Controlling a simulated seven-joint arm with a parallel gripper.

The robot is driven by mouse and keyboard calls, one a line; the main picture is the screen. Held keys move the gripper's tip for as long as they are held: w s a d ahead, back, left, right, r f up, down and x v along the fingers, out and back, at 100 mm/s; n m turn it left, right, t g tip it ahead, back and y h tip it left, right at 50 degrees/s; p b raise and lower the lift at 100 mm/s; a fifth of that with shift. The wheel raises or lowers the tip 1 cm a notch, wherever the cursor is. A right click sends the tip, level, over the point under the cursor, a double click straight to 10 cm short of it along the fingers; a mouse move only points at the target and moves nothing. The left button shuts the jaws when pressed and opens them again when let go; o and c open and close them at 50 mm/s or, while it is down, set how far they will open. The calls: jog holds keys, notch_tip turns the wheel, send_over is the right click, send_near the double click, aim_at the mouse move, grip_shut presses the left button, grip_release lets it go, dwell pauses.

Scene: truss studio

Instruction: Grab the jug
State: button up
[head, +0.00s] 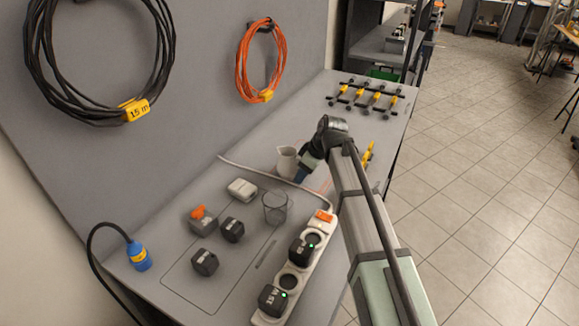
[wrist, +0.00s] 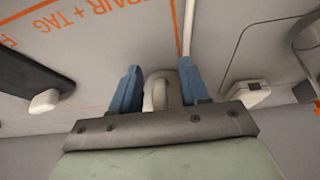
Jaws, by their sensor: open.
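The jug (head: 287,161) is a small pale grey-white vessel standing on the grey bench, near the bench's middle. My gripper (head: 303,177) is low beside it, on its right and near side in the head view. In the wrist view my gripper (wrist: 158,88) has its two blue fingers apart. A pale curved part of the jug (wrist: 157,88), which looks like its handle, shows between them. I cannot tell whether either finger touches it. The jug's lower part and much of its body are hidden in the wrist view.
A clear beaker (head: 276,207) stands close in front of the jug. A white power strip (head: 318,234) with black plugs runs along the right. A white cable (head: 250,170) passes near the jug. Black blocks (head: 232,230) lie left; a rack with yellow-marked parts (head: 376,98) stands behind.

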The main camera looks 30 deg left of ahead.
grip_shut()
dwell(0.4)
